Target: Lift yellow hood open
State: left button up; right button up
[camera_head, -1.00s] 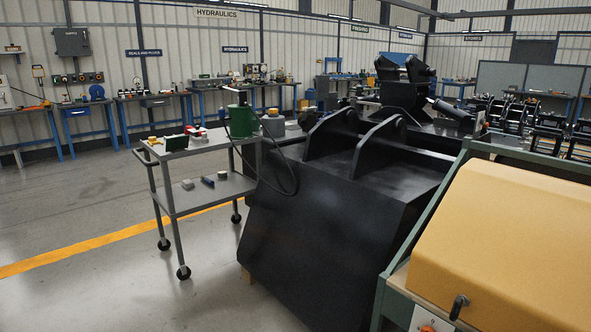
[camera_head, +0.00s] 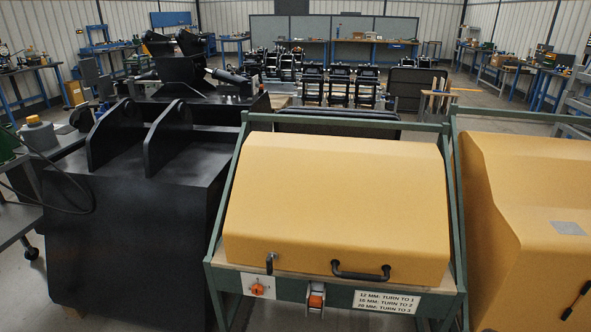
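The yellow hood (camera_head: 340,198) is in the middle of the head view, shut down on a green frame (camera_head: 452,215). A black bar handle (camera_head: 361,272) is fixed low on its front face, right of centre. A smaller black hook-shaped latch or lever (camera_head: 270,262) sits near its lower left edge. Below the hood, the front panel carries an orange knob (camera_head: 257,289) on a white plate, a second orange part (camera_head: 316,298) and a white label (camera_head: 387,302) about turn settings. Neither of my grippers shows in the view.
A large black bucket-like attachment (camera_head: 130,225) stands close on the left. A second yellow housing (camera_head: 530,200) with a black handle stands close on the right. Part of a trolley shows at the far left. Black couplers stand on a bench behind.

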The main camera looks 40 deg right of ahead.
aim_at(363, 209)
jog(key=z, duration=1.6)
